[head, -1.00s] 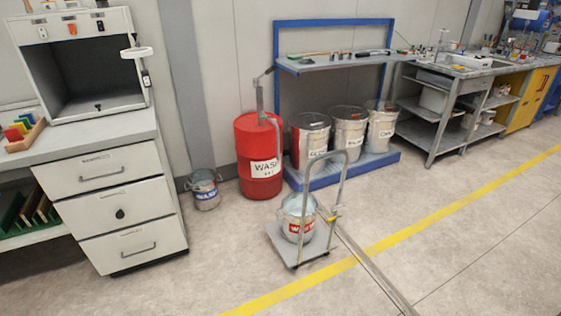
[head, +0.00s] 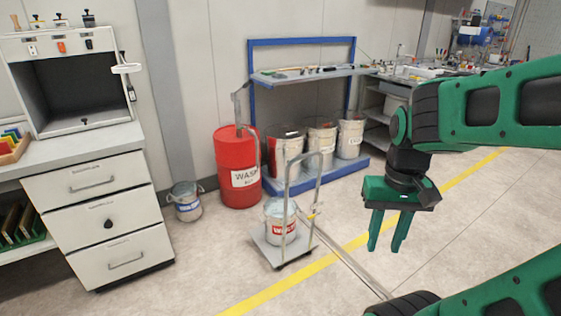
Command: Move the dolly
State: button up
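The dolly (head: 263,250) is a small grey platform cart with a tall hoop handle (head: 318,172). It stands on the floor left of the yellow line. A metal bucket with a red label (head: 281,222) sits on its platform, partly behind the handle's bars. A small yellow part shows low on the handle's right bar. My gripper (head: 385,249) is green, points down and is to the right of the dolly in the picture, apart from it. Its two fingers are spread with nothing between them.
A red drum (head: 236,168) and another bucket (head: 186,202) stand behind the dolly. A blue-framed stand (head: 302,42) holds several pails. A drawer cabinet (head: 100,214) is at left. The floor around the yellow line (head: 276,287) is clear.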

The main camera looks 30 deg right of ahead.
aim_at(303, 241)
jog(key=u, duration=0.1)
jog(key=i, duration=1)
jog(key=z, duration=0.05)
